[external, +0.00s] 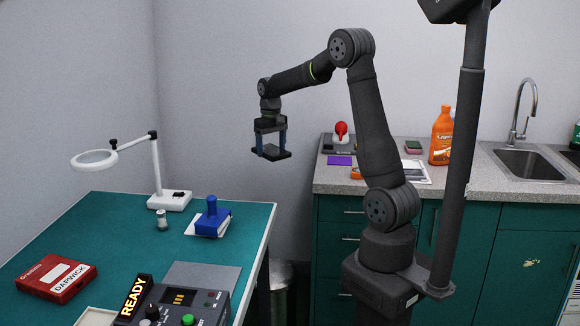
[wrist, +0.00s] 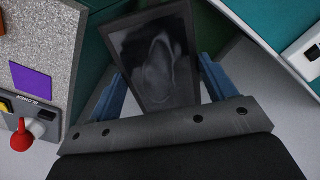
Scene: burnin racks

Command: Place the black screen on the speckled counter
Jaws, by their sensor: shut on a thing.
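The black screen (external: 274,154) is a thin dark rectangle with a grey reflective face, seen close up in the wrist view (wrist: 155,50). My gripper (external: 271,147) is shut on it, with a blue finger on each side. It hangs in the air between the green table and the speckled counter (external: 325,184), left of the counter in the external view. The counter is grey and shows at the left of the wrist view (wrist: 52,38). The screen is tilted in the wrist view and its lower end is hidden by my gripper.
A red-knobbed device (external: 341,134), a purple card (external: 340,160), an orange bottle (external: 441,136) and a sink (external: 530,165) take up the counter. The green table (external: 110,225) holds a magnifier lamp (external: 168,200), a blue stamp (external: 211,215), a red box (external: 56,278) and a READY panel (external: 172,300).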

